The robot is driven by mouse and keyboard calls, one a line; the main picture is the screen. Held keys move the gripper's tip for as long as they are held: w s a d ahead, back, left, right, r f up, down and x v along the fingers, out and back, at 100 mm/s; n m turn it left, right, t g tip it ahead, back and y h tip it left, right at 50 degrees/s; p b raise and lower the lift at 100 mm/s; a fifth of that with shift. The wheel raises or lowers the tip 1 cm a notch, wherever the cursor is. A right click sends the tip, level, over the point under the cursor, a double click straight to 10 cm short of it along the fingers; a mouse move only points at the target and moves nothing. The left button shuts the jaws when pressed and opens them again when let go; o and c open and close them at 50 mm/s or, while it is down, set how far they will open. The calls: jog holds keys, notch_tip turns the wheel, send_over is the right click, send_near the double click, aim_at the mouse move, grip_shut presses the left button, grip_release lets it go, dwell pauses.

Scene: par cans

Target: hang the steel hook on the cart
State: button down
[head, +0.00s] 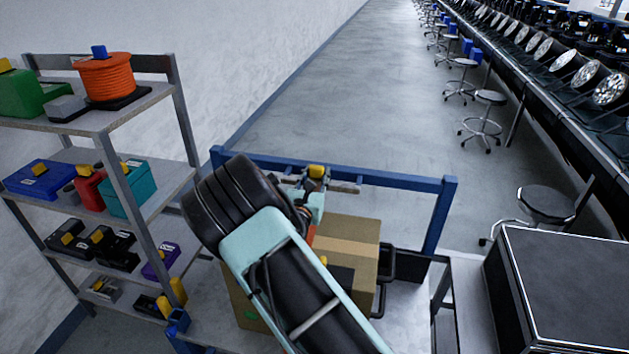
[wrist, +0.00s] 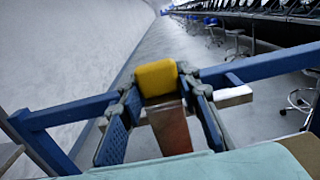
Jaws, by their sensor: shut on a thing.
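The cart has a blue frame, and its upper rail (head: 405,178) crosses the middle of the head view. In the wrist view the rail (wrist: 270,65) runs on both sides of my fingers. My gripper (head: 316,188) is at this rail, its blue-padded fingers (wrist: 165,108) shut on the steel hook. The hook's yellow block (wrist: 156,78) shows between the fingertips, with a reddish-brown strip below it. A grey metal bar (wrist: 232,97) sticks out to the right, apparently part of the hook. I cannot tell whether the hook touches the rail.
A cardboard box (head: 350,235) stands on the cart's deck, partly behind my arm. A grey shelf rack (head: 180,110) with tools and an orange spool (head: 105,78) stands left. A black case (head: 565,290) and a stool (head: 545,203) are right.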

jog(key=shift+w+d+b, duration=0.25)
jog(key=shift+w, duration=0.95)
jog(key=shift+w+d+b, duration=0.25)
jog(key=shift+w, duration=0.9)
jog(key=shift+f+b, duration=1.5)
jog(key=shift+f, duration=0.4)
jog(key=c, duration=1.4)
grip_release()
jog(key=shift+o, duration=0.2)
jog(key=shift+s, duration=0.1)
